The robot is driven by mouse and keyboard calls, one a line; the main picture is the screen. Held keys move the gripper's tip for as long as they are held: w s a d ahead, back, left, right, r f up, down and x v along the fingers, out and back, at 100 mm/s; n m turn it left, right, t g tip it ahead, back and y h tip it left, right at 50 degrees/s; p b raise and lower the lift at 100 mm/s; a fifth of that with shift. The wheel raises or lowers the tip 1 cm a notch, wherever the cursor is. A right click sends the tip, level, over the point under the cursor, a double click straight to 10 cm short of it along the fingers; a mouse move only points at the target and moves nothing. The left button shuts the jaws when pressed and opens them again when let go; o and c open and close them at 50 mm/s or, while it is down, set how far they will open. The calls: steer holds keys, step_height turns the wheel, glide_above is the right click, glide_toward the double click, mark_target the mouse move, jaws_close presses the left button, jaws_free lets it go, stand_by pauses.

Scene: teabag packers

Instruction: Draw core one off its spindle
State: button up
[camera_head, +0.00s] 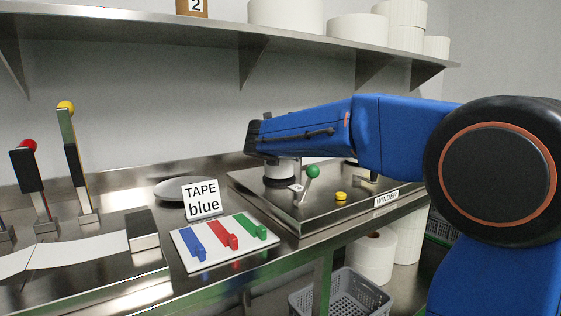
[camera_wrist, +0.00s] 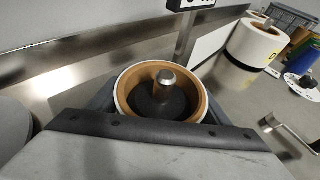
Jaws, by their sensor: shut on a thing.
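A core (camera_head: 280,172), white outside, stands on the steel winder bench under my gripper (camera_head: 281,157). The wrist view shows the core (camera_wrist: 124,86) from above, with a white rim and brown inner wall. No number shows on it. The spindle (camera_wrist: 165,78), a dark post with a bright metal tip, stands up inside the core, which is still around it. My gripper's dark fingers (camera_wrist: 160,95) are shut on the core from both sides. The core's lower part is hidden in the wrist view.
The winder (camera_head: 330,210) carries a green-knobbed lever (camera_head: 313,172) and a yellow button (camera_head: 341,196). A "TAPE blue" sign (camera_head: 202,199) and a card of coloured pieces (camera_head: 210,255) lie left. A shelf (camera_head: 200,27) with white rolls hangs above. A grey crate (camera_head: 345,298) stands below.

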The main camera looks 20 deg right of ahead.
step_height(320, 180, up, 12)
steer(key=shift+r, duration=0.2)
stand_by(0.8)
